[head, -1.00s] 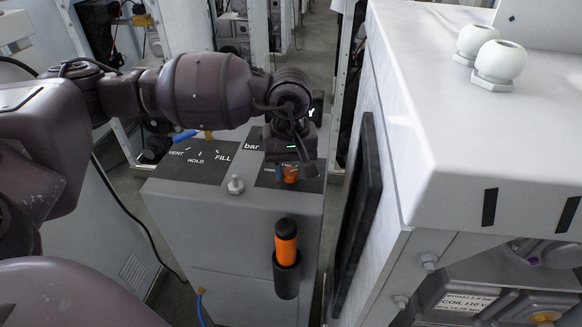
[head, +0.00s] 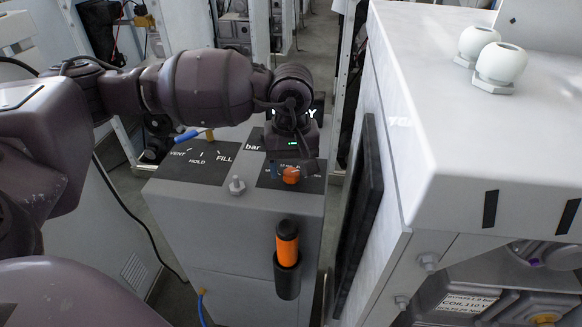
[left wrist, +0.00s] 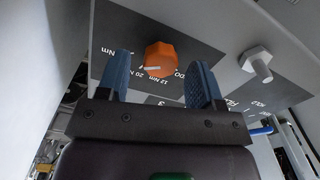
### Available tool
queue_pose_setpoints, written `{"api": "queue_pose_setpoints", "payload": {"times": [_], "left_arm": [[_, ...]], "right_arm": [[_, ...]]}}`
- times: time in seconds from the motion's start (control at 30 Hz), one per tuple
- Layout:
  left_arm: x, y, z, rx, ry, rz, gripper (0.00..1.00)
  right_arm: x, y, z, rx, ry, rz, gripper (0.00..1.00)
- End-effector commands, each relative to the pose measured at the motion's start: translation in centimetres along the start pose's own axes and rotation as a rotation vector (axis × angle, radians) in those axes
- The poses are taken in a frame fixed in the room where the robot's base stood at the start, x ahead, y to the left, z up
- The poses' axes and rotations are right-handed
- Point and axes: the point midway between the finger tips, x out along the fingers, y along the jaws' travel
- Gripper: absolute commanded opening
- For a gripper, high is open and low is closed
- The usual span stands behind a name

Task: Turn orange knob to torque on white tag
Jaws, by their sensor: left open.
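The orange knob (head: 291,175) sits on a dark panel with white markings on top of the grey dispenser box (head: 268,211). In the left wrist view the orange knob (left wrist: 160,60) shows a white pointer line, with torque labels such as "12 Nm" and "20 Nm" beside it. My left gripper (left wrist: 163,82) is open, its two blue fingers apart, with the knob between and just beyond their tips in that view. In the head view the left gripper (head: 292,150) hangs just above and behind the knob. No white tag can be clearly made out. My right gripper is not in view.
A metal bolt (head: 237,185) stands left of the knob panel, near the VENT/HOLD/FILL panel (head: 196,158). An orange-handled tool (head: 287,243) sits in a black holder on the box front. A white cabinet (head: 480,130) closes off the right side.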

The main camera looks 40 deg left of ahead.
Motion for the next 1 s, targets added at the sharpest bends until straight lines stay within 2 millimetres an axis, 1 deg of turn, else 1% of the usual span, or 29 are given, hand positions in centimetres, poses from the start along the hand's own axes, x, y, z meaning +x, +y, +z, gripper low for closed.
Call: {"api": "queue_pose_setpoints", "payload": {"times": [0.03, 0.3, 0.5, 0.7, 1.0], "left_arm": [[-1.1, 0.0, -0.1, 0.000, 0.007, 0.005, 0.60], [-6.1, 0.0, 0.0, 0.000, 0.009, 0.007, 0.60], [-8.8, 0.0, 0.0, 0.000, 0.005, 0.004, 0.60], [-9.9, 0.0, 0.0, 0.000, 0.003, 0.001, 0.60], [-9.9, 0.0, 0.0, 0.001, 0.002, 0.000, 0.60]], "right_arm": [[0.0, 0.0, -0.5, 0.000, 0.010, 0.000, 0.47], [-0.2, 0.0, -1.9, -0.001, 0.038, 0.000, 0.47], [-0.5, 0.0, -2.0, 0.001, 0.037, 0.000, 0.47], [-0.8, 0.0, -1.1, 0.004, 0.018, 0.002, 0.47], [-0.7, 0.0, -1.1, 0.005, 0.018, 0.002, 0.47]]}}
